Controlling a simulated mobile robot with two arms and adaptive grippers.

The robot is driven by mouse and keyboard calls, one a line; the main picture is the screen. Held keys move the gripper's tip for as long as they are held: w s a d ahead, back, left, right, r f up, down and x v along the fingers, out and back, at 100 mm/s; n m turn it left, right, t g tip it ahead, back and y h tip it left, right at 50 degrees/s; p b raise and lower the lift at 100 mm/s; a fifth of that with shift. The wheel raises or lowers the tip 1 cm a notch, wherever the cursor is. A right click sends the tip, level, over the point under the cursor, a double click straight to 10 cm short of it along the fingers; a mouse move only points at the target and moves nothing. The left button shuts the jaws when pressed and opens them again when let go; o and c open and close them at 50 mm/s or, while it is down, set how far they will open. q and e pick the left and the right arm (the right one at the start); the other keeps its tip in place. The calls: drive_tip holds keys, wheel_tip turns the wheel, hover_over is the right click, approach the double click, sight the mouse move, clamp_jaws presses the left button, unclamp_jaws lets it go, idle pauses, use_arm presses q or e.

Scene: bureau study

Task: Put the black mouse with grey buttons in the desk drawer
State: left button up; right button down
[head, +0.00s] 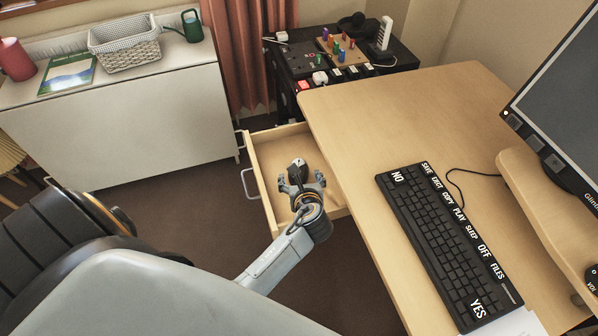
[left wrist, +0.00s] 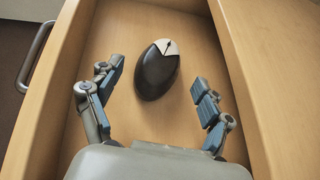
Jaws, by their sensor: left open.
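The black mouse with grey buttons (left wrist: 157,72) lies inside the open desk drawer (head: 253,160), and its grey button end shows in the head view (head: 298,164). In the left wrist view the drawer's bare wooden floor (left wrist: 110,40) surrounds it. My left gripper (head: 301,183) is over the drawer. Its fingers (left wrist: 156,95) are spread on either side of the mouse's near end, with clear gaps and no contact visible. It is open and empty. My right gripper is not in view.
The desk (head: 390,120) is right of the drawer, with a large labelled keyboard (head: 436,235) and a monitor (head: 565,95) on it. A dark side table (head: 290,62) with small objects stands behind. A white cabinet (head: 130,110) is at the back left. Open floor lies left of the drawer.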

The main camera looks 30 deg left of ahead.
use_arm(q)
drive_tip(key=p+v, duration=0.1)
drive_tip(key=v, duration=0.7)
drive_tip(key=shift+s+d+r, duration=0.15)
drive_tip(key=shift+s+r, duration=0.05)
